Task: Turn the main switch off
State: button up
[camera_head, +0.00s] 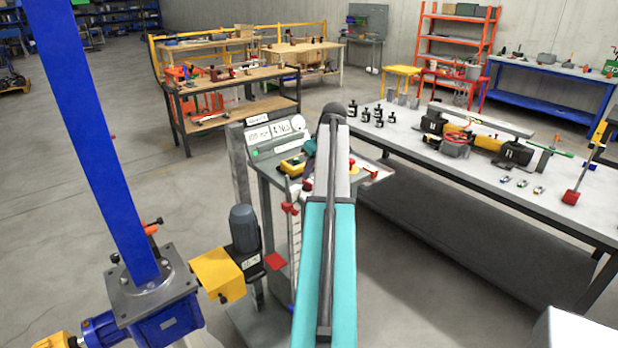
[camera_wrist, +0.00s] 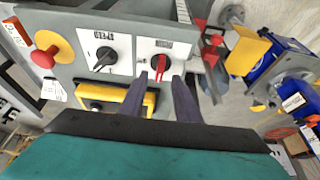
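The main switch (camera_wrist: 159,66) is a small red knob on a white plate on the grey control panel (camera_wrist: 68,72). In the wrist view it shows between the two dark fingertips of my gripper (camera_wrist: 159,80). The fingers are apart, one on each side of the knob, and I cannot tell whether they touch it. In the head view my arm hides most of the panel's right side, and the switch cannot be made out there.
A black speed knob (camera_wrist: 105,58) sits left of the switch. Further left is a red emergency button on a yellow base (camera_wrist: 55,47). A yellow-framed box (camera_wrist: 90,90) lies below the knobs. A long workbench (camera_head: 450,150) stands to the right; open floor lies left.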

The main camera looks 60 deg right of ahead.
aim_at(309, 182)
jog(key=shift+p+x, duration=0.55)
jog(key=shift+x, duration=1.9)
